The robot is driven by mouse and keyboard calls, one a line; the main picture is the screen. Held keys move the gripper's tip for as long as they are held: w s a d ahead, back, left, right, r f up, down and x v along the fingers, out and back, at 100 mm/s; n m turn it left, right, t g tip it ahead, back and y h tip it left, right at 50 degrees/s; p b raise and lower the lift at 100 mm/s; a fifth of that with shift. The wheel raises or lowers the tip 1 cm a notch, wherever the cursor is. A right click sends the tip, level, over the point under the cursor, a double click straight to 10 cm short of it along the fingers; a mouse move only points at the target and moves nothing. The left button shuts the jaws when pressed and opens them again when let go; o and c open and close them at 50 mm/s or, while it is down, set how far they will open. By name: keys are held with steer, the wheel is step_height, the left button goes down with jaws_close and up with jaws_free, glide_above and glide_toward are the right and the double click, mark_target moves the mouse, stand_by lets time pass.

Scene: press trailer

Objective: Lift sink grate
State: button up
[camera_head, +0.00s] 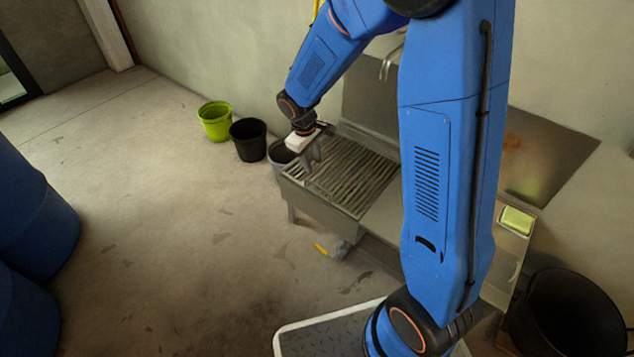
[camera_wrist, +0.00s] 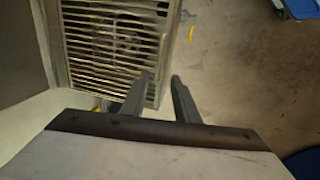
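The sink grate (camera_head: 350,178) is a metal panel of parallel slats lying over the sink basin, partly behind my arm in the head view. It also shows in the wrist view (camera_wrist: 108,45), with a frame around its slats. My gripper (camera_head: 310,163) is above the grate's left end in the head view. In the wrist view my gripper (camera_wrist: 160,78) has its two fingers apart with nothing between them. The fingertips are at the grate's outer frame edge, one over the frame and one past it. I cannot tell whether they touch it.
The metal sink unit (camera_head: 318,203) stands against the wall. A green bucket (camera_head: 215,122), a black bucket (camera_head: 248,140) and a grey bucket (camera_head: 280,153) stand left of it. A yellow-handled tool (camera_head: 322,250) lies on the floor. A large black bin (camera_head: 568,315) is at right.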

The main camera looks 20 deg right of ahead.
mark_target(318, 186)
steer(key=f, duration=0.4)
steer(key=w+d+f, duration=0.1)
steer(key=f, duration=0.3)
steer(key=d+f, duration=0.1)
steer(key=f, duration=0.3)
steer(key=shift+w+f, duration=0.2)
steer(key=shift+f, duration=0.15)
steer(key=shift+c, duration=0.3)
jaws_close()
